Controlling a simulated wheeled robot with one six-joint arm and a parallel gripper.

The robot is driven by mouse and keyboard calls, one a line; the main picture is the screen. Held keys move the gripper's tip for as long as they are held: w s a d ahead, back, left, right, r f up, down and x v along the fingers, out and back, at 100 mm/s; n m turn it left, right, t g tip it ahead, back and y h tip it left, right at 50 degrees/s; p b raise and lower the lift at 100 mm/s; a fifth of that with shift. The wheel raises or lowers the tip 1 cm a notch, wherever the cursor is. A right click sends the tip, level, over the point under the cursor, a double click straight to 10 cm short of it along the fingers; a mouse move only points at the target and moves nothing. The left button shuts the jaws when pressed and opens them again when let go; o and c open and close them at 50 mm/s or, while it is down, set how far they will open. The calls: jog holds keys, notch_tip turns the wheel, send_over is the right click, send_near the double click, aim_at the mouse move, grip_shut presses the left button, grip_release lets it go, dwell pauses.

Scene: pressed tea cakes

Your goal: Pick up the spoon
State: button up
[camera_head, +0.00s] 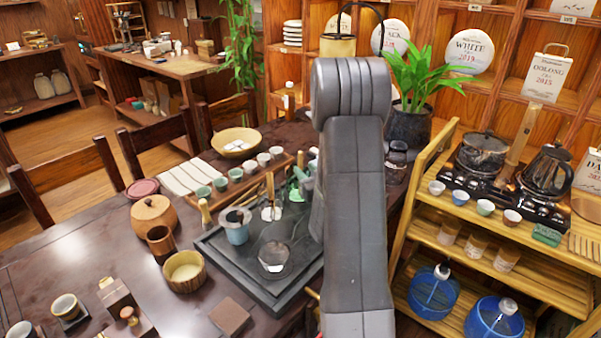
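I cannot pick out a spoon with certainty. A slim wooden-handled utensil (270,187) stands upright at the back of the dark tea tray (228,268), and I cannot tell whether it is a spoon. A short wooden-handled tool (204,211) stands at the tray's left back corner. On the tray are a blue-grey cup with a strainer (236,230) and a clear glass pitcher (272,258). My grey arm rises through the middle of the view and hides the right part of the tray. My gripper is not visible.
Left of the tray stand a lidded wooden jar (153,214), a brown cup (161,242) and a wooden bowl (184,272). Small cups line a wooden rack (245,186) behind. A bamboo shelf (490,245) with kettles stands right. The dark table (75,245) has bare room left.

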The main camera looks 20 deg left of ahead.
aim_at(301, 165)
jog(key=p+x, duration=0.1)
jog(key=x, duration=0.4)
jog(key=shift+w+d, duration=0.1)
grip_shut()
